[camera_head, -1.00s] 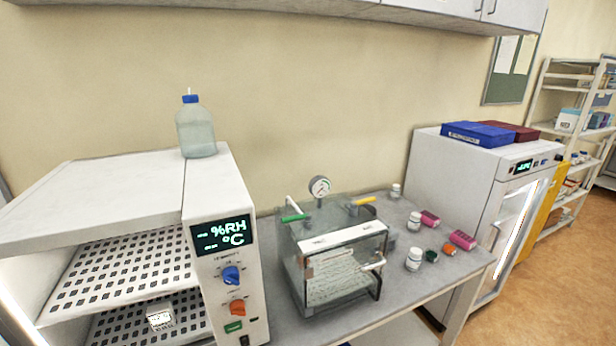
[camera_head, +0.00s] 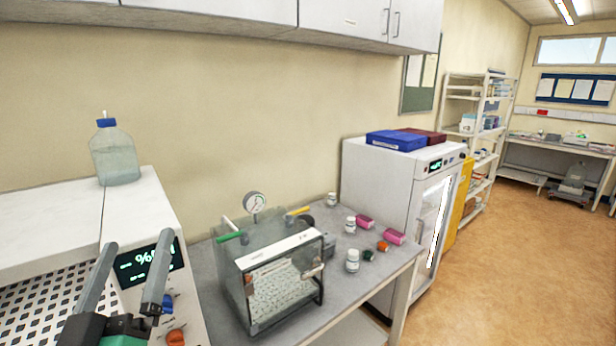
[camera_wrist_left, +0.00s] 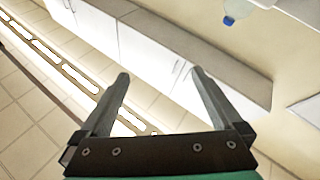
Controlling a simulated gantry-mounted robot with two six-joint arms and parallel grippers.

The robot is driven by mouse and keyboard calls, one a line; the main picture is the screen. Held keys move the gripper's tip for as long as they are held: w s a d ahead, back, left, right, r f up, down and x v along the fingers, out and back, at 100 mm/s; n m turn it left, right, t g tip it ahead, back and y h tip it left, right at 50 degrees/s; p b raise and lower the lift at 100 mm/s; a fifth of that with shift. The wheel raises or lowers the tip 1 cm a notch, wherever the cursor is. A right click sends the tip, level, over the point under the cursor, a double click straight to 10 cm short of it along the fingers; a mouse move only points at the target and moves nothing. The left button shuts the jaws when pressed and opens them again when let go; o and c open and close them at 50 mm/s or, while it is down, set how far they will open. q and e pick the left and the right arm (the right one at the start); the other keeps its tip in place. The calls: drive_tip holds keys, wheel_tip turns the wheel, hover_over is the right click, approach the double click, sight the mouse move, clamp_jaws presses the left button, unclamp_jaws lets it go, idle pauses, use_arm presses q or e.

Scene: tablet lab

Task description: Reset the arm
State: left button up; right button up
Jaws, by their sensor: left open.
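My left gripper (camera_head: 127,280) is at the lower left of the head view, in front of the white humidity chamber (camera_head: 150,215) with the lit display. Its two grey fingers stand apart and point up, with nothing between them. In the left wrist view the fingers (camera_wrist_left: 157,80) are also spread and empty, with white cupboards and tiled surface beyond. My right gripper does not show in either view.
A bottle with a blue cap (camera_head: 115,155) stands on the chamber. A clear box with a gauge (camera_head: 275,270) sits on the grey bench (camera_head: 345,295), near several small jars. A white glass-door cabinet (camera_head: 385,190) stands to the right. Floor (camera_head: 510,270) beyond is clear.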

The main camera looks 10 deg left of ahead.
use_arm(q)
drive_tip(key=s+d+r+m+t+h, duration=0.35)
drive_tip(key=s+r, duration=0.25)
drive_tip(key=r, duration=0.2)
drive_tip(key=s+d+r+m+t+h, duration=0.2)
drive_tip(key=s+d+r+h, duration=0.25)
drive_tip(key=r, duration=0.35)
wheel_tip(320, 180, up, 20)
drive_tip(key=d+m+p, duration=0.1)
drive_tip(key=m+p, duration=0.1)
drive_tip(key=p, duration=1.9)
drive_tip(key=shift+d+r+h, duration=0.2)
drive_tip(key=shift+r+h, duration=0.05)
drive_tip(key=shift+h, duration=0.15)
drive_tip(key=shift+s+f+y, duration=0.1)
drive_tip(key=shift+y, duration=0.2)
